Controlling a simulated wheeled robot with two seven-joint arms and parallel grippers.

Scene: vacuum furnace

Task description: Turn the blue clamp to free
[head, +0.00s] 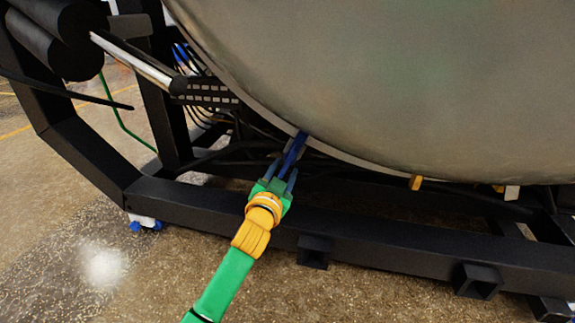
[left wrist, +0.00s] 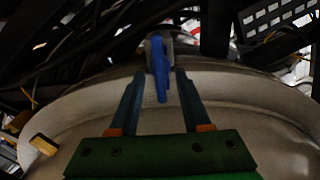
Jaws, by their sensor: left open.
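The blue clamp (head: 294,150) sits on the lower rim of the large grey furnace vessel, just left of the picture's middle in the head view. In the left wrist view the blue clamp (left wrist: 160,72) points down between the two fingers. My left gripper (head: 285,178) reaches up to the clamp from below, and its fingers are open. In the left wrist view the left gripper's fingers (left wrist: 158,80) stand apart on either side of the clamp, with a gap visible on each side. My right gripper is not in view.
The vessel (head: 400,80) fills the upper right. A black frame beam (head: 380,245) runs below it, close to my left gripper. Yellow clamps (head: 416,183) sit along the rim to the right. Cables and a black frame crowd the left. Open floor (head: 60,220) lies in front.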

